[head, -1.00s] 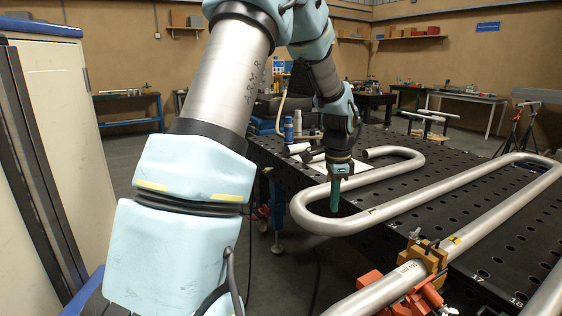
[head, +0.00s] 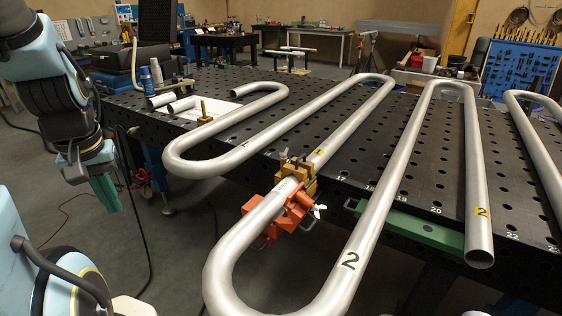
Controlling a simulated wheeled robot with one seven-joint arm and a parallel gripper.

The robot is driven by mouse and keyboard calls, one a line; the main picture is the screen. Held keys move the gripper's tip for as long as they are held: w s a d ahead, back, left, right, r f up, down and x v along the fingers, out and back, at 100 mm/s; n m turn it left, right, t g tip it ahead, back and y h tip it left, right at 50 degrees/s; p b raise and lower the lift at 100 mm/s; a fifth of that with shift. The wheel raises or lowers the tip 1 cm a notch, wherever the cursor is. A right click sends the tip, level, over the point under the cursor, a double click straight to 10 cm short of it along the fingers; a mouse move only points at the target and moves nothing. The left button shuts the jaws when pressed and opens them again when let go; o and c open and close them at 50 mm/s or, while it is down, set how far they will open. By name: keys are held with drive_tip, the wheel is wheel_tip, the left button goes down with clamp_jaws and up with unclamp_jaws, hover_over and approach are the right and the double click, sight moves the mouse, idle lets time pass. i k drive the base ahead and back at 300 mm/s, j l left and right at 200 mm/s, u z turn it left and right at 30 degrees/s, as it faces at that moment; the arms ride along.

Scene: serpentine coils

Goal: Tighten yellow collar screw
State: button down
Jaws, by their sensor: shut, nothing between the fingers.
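The yellow collar (head: 299,182) sits around the silver coil pipe (head: 348,124) near the table's front edge. A small screw (head: 283,154) stands up at its top left; how tight it is cannot be seen. An orange clamp (head: 284,220) is on the pipe just in front of the collar, with a pale wing-shaped handle (head: 320,211) at its right. My gripper (head: 108,195) has green fingers, shut and empty, pointing down. It hangs left of the table over the floor, well apart from the collar.
The black perforated table (head: 232,86) carries several serpentine pipe runs. Bottles (head: 151,75) and short pipe pieces stand at the back left. Floor is open between my gripper and the clamp.

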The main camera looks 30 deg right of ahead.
sight(283, 156)
drive_tip(key=i+z, duration=0.3)
drive_tip(key=i, duration=0.15)
drive_tip(key=i+j+z, duration=0.15)
drive_tip(key=i+z, duration=0.15)
drive_tip(key=i, duration=0.1)
